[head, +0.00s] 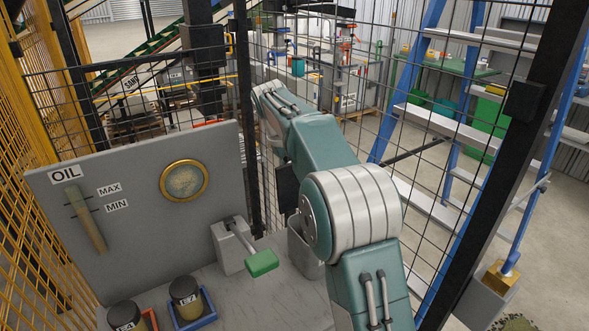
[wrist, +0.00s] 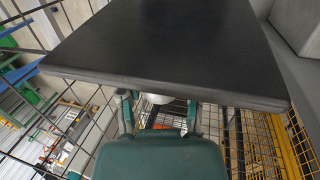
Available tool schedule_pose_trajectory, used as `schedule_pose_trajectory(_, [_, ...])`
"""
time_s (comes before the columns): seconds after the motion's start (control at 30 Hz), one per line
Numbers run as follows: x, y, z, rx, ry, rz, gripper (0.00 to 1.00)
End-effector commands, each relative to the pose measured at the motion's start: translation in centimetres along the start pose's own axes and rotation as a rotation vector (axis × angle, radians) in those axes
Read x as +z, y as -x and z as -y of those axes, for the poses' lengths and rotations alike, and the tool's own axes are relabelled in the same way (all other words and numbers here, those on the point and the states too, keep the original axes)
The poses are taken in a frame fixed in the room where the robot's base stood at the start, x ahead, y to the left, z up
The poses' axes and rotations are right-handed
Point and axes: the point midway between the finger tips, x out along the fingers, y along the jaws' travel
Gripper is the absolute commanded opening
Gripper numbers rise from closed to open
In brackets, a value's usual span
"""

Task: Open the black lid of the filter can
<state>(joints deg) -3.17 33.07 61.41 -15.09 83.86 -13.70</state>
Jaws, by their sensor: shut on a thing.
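The black lid (wrist: 165,50) fills the upper middle of the wrist view as a broad dark plate. My gripper (wrist: 159,100) is at its near edge, shut on it, with one finger at each side of a small pale part. In the head view the lid (head: 287,187) shows as a dark upright patch beside my arm, raised above the grey filter can (head: 304,252). The can is partly hidden by my arm, and its upper opening shows in part. My gripper is hidden behind my arm in the head view.
A lever with a green handle (head: 262,262) stands close left of the can. Two black-capped containers (head: 186,296) (head: 126,315) stand front left in blue and red trays. A grey panel (head: 140,215) with gauges rises behind. Wire mesh (head: 430,190) closes the back and right.

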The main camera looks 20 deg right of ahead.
Motion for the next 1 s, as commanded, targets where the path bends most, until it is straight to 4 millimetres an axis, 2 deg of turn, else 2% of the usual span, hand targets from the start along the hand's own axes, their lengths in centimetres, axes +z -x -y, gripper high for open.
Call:
schedule_pose_trajectory(0.7, [-0.59,-0.22,0.09,0.002,-0.002,-0.011,0.00])
schedule_pose_trajectory(0.73, [-0.59,-0.22,0.09,0.002,-0.002,-0.011,0.50])
schedule_pose_trajectory(0.8, [-0.55,-0.21,0.08,0.002,-0.002,-0.010,0.81])
schedule_pose_trajectory(1.0, [-0.45,-0.23,0.08,0.001,-0.002,-0.007,0.81])
